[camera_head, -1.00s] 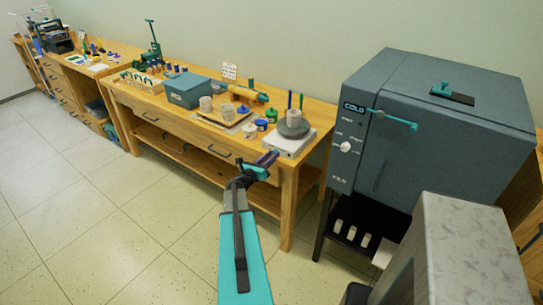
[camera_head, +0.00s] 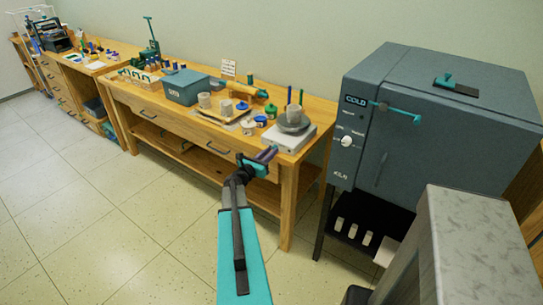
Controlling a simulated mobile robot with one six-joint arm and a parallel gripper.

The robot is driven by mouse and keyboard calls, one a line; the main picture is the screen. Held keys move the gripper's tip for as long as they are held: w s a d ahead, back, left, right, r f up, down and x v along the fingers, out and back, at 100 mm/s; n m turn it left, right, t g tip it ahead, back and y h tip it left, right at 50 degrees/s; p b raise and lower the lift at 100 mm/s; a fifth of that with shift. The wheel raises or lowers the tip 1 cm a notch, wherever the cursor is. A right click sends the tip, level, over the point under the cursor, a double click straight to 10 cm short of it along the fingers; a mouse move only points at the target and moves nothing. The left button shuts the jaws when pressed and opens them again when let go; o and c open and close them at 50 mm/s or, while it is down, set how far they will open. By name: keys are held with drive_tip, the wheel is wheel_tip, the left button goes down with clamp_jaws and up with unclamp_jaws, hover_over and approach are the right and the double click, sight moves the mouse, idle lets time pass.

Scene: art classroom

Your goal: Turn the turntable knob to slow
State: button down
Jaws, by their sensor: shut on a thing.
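The turntable has a pale, box-like base (camera_head: 281,138) and a grey round disc (camera_head: 292,124). It stands at the right front corner of the wooden workbench, with a light cup (camera_head: 293,114) on its disc. My gripper (camera_head: 269,153) reaches up to the front of the base, with its teal and purple fingers at the front face. The jaws are closed on the turntable knob. The fingers hide the knob, so its setting cannot be read.
The workbench (camera_head: 235,140) also holds a blue-grey box (camera_head: 185,88), cups, jars and a rolling pin (camera_head: 247,90). A dark kiln (camera_head: 440,115) stands right of the bench. A grey block (camera_head: 475,240) fills the lower right. The floor at left is clear.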

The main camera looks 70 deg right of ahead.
drive_tip(key=m+b, duration=0.1)
drive_tip(key=b, duration=0.2)
drive_tip(key=m+b, duration=0.2)
drive_tip(key=b, duration=0.1)
drive_tip(key=m+b, duration=0.2)
drive_tip(key=b, duration=0.1)
drive_tip(key=shift+s+a+f, duration=0.1)
drive_tip(key=shift+s+f, duration=0.05)
drive_tip(key=shift+s, duration=0.15)
drive_tip(key=shift+m+b, duration=0.4)
drive_tip(key=shift+b, duration=0.05)
drive_tip(key=c, duration=1.6)
unclamp_jaws()
drive_tip(key=shift+r, duration=0.25)
drive_tip(key=shift+w, duration=0.15)
drive_tip(key=shift+a, duration=0.1)
